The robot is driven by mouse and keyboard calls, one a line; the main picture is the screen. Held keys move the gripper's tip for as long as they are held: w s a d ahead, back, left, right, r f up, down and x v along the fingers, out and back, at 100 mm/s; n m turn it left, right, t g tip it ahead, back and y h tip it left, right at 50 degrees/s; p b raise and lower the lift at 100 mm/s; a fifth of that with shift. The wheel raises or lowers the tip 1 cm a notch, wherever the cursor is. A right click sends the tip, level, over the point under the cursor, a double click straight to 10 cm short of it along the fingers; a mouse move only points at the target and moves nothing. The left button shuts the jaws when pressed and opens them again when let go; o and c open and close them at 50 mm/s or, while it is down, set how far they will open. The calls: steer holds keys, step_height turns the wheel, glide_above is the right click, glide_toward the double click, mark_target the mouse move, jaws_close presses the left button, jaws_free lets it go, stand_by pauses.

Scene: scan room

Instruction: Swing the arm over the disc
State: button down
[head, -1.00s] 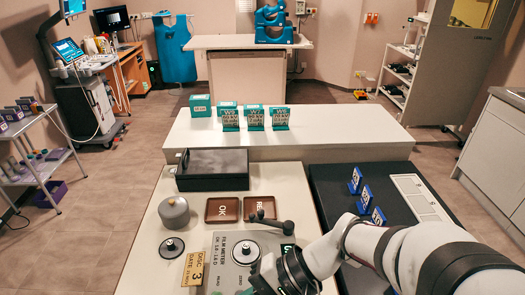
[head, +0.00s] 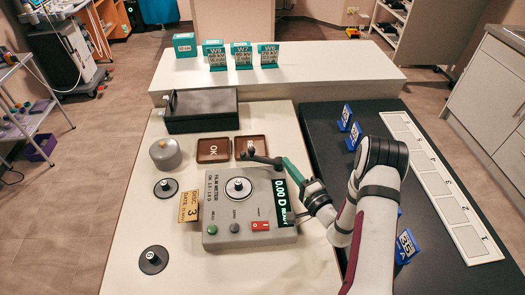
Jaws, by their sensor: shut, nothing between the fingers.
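The grey film meter (head: 216,222) sits on the pale bench.
Two more dark discs (head: 166,187) (head: 153,260) lie left of the meter, near a yellow DISC 3 card (head: 189,207). A grey lidded pot (head: 165,154), two brown trays (head: 213,151) and a black box (head: 201,112) stand behind. Blue cards (head: 407,246) stand on the black surface at right.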

mark_target(262, 159)
steer(key=x, duration=1)
steer(key=shift+s+a+f, duration=0.1)
steer(key=shift+s+a, duration=1.3)
steer(key=shift+a, duration=0.15)
steer(key=shift+s+a+n+g+y, duration=0.15)
steer(key=shift+n+g+y, duration=0.25)
steer(key=shift+y, duration=0.2)
steer(key=shift+s+d+n+g+y, duration=0.1)
steer(key=shift+s+n+g+y, duration=0.15)
steer(key=shift+n+y, duration=0.3)
steer(key=shift+s+a+n+g+y, duration=0.1)
steer(key=shift+s+n+g+y, duration=0.1)
steer(key=shift+n+g+y, duration=0.45)
steer(key=shift+s+a+n+g+y, duration=0.1)
steer(key=shift+s+n+g+y, duration=0.25)
steer(key=shift+y, duration=0.45)
steer(key=n+g+y, duration=0.1)
steer(key=g, duration=0.1)
steer(key=s+n+g+y, duration=0.1)
steer(key=n+g+y, duration=0.1)
steer(key=s+n+g+y, duration=0.1)
steer(key=g, duration=0.1)
steer(key=shift+s+d+n, duration=0.1)
steer(key=shift+d+n, duration=0.05)
steer(key=shift+n, duration=0.2)
steer(key=shift+s, duration=0.1)
steer(key=shift+s+d, duration=0.1)
